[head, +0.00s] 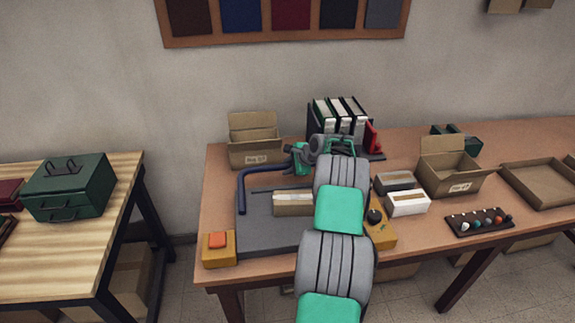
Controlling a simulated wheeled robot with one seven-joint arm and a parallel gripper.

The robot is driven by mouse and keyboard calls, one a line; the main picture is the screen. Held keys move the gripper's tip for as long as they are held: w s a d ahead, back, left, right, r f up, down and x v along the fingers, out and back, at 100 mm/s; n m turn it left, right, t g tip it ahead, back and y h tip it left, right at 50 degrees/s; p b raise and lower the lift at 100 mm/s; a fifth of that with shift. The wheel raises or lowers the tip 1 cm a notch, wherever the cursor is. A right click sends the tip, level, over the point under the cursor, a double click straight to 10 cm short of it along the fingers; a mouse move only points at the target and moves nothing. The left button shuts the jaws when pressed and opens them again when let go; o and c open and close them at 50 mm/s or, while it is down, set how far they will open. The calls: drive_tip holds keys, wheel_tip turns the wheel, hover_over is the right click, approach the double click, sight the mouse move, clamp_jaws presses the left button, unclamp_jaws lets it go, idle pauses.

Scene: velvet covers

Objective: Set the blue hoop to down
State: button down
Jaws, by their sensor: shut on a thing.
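The blue hoop (241,190) is a dark blue bent bar at the left of a dark grey flat base (262,232) on the table. Its left leg stands up from the base, and its top bar runs right, toward my gripper. The hoop stands raised. My gripper (290,161) is at the top bar's right part, shut on the hoop. My arm hides the hoop's far side and part of the base.
A small cardboard box (293,203) is on the base. An orange-topped block (218,248) stands at the front left and a black-knobbed block (381,233) right of my arm. Open cartons (255,150) and binders (340,117) stand behind.

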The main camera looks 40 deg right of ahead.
drive_tip(key=shift+s+f+b, duration=0.15)
drive_tip(key=shift+f+b, duration=0.25)
drive_tip(key=shift+f, duration=1)
drive_tip(key=shift+a+f, duration=0.1)
drive_tip(key=shift+f, duration=0.05)
drive_tip(key=c, duration=1.6)
unclamp_jaws()
drive_tip(key=o, duration=0.4)
drive_tip(key=shift+r, duration=0.25)
drive_tip(key=shift+r, duration=0.1)
